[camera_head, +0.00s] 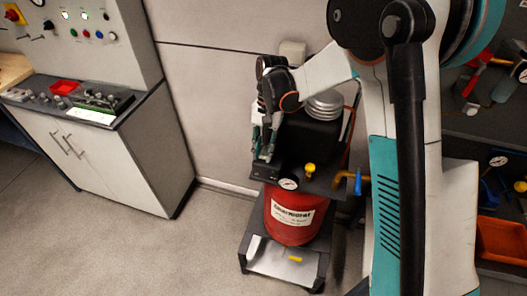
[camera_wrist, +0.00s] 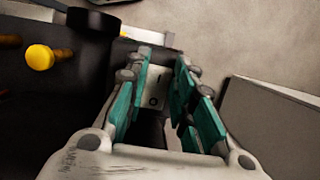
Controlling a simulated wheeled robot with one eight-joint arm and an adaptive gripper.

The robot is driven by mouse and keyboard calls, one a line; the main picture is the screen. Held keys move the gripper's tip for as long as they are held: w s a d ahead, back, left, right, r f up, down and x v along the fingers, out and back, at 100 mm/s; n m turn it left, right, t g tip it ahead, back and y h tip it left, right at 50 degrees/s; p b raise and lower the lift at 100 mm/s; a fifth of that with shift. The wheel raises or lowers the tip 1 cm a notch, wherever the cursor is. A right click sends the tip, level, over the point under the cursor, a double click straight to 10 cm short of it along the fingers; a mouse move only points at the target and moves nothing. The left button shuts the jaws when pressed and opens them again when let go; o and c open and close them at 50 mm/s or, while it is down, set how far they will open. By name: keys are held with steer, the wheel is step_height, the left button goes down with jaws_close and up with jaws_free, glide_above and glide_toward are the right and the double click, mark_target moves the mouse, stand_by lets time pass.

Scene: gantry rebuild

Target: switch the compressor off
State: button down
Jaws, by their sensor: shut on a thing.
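The compressor has a red tank (camera_head: 290,217) with a white label and a black top housing, and stands on a dark base against the wall. My gripper (camera_head: 264,153) points down at a small black switch box (camera_head: 264,172) on the compressor's front left. In the wrist view my gripper (camera_wrist: 163,65) has its teal-padded fingers either side of a light grey switch plate (camera_wrist: 155,88) with a dark round mark. The jaws are closed on this switch part. The fingers partly hide it, and I cannot tell its on or off position.
A pressure gauge (camera_head: 288,184), a yellow knob (camera_head: 310,169) and a blue valve handle (camera_head: 358,182) sit close to the right of my gripper. A control cabinet (camera_head: 110,150) stands at left. An orange bin (camera_head: 503,240) is at far right. The floor in front is clear.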

steer(key=c, duration=1.4)
jaws_free()
steer(key=shift+o, duration=0.2)
steer(key=shift+r, duration=0.1)
steer(key=v, duration=1.1)
steer(key=shift+r, duration=0.4)
steer(key=shift+w, duration=0.15)
steer(key=shift+d, duration=0.1)
